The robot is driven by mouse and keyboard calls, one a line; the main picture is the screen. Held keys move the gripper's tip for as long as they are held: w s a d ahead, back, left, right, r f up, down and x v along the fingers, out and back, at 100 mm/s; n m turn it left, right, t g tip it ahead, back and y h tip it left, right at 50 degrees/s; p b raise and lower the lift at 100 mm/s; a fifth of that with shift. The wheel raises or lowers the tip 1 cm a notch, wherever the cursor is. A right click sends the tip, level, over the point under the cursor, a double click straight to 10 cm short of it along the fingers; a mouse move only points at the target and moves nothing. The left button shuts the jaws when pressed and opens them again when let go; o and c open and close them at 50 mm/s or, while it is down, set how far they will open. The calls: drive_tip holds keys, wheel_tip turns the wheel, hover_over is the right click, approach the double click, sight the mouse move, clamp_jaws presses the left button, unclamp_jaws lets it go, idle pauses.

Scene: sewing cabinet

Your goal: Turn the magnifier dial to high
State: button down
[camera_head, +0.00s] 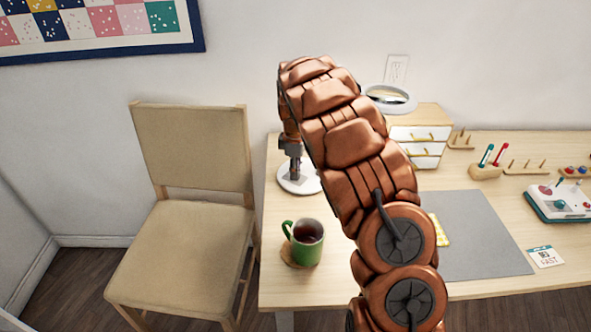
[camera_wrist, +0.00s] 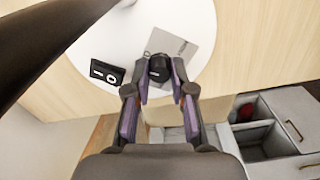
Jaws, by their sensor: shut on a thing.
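The magnifier's round white base (camera_head: 301,187) stands at the left back of the table, and its lens ring (camera_head: 389,97) shows behind my arm. In the wrist view the base (camera_wrist: 165,20) carries a black dial (camera_wrist: 158,66) beside a grey printed plate (camera_wrist: 182,44), whose text I cannot read. A black switch (camera_wrist: 107,73) with white marks sits left of the dial. My gripper (camera_wrist: 158,84) has its fingertips on both sides of the dial, shut on it. In the head view my gripper (camera_head: 294,168) points down over the base. The dial's setting cannot be read.
A green mug (camera_head: 306,243) of dark drink stands on a coaster at the front left. A small drawer cabinet (camera_head: 416,133) and a grey mat (camera_head: 475,230) lie to the right. A chair (camera_head: 190,200) stands left. The wrist view shows an open grey drawer (camera_wrist: 255,105) below.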

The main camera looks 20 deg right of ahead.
drive_tip(key=shift+m, duration=0.4)
drive_tip(key=m+b, duration=0.1)
drive_tip(key=m, duration=0.2)
drive_tip(key=shift+m, duration=0.4)
drive_tip(key=m+b, duration=0.1)
drive_tip(key=m, duration=0.4)
drive_tip(key=m+b, duration=0.1)
drive_tip(key=m, duration=0.4)
drive_tip(key=shift+d+m, duration=0.1)
drive_tip(key=shift+m, duration=0.3)
drive_tip(key=m, duration=0.4)
drive_tip(key=shift+m, duration=0.4)
drive_tip(key=c, duration=1)
unclamp_jaws()
